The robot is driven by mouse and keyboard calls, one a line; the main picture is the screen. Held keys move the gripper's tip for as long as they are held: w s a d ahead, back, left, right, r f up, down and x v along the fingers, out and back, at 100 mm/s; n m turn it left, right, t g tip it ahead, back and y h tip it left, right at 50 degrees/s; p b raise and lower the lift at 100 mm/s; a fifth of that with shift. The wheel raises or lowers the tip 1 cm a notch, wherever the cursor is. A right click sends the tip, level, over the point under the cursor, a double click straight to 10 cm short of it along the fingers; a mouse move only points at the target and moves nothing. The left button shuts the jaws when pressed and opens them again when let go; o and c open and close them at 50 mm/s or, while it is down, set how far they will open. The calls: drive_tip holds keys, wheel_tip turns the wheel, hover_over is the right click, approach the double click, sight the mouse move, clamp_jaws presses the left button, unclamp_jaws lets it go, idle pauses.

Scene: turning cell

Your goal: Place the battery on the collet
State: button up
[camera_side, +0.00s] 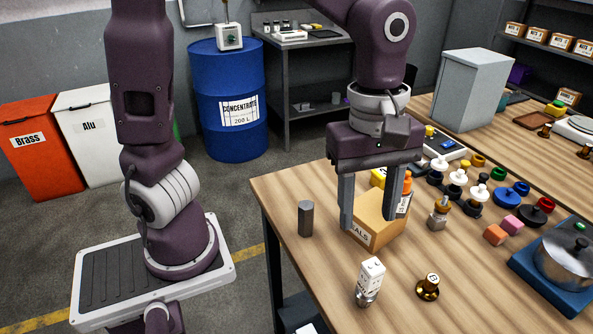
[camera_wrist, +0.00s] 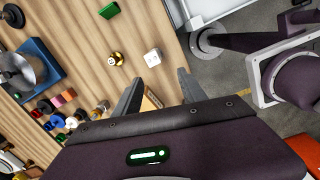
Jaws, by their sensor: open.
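A white printed block (camera_side: 372,272), which looks like the battery, stands upright near the front edge of the bench, with a small silver round piece (camera_side: 367,298) at its foot. Its top shows in the wrist view (camera_wrist: 153,57). A brass flared piece with a pale marked top (camera_side: 428,287), possibly the collet, stands just right of it; it also shows in the wrist view (camera_wrist: 116,58). My gripper (camera_side: 369,222) is open and empty, pointing down, above and behind the block in the side view. Its fingers (camera_wrist: 157,80) appear on either side of empty space in the wrist view.
A cardboard box (camera_side: 376,238) stands close behind my fingers. A dark grey cylinder (camera_side: 305,218) stands left. A green block (camera_wrist: 109,11) lies beyond the brass piece.

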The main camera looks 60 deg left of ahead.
drive_tip(key=s+a+r+m+t+y, duration=0.1)
drive_tip(key=s+a+r+m+t, duration=0.4)
drive_tip(key=s+a+m, duration=0.5)
drive_tip(key=s+m, duration=0.1)
drive_tip(key=m, duration=0.4)
drive_tip(key=shift+s, duration=0.25)
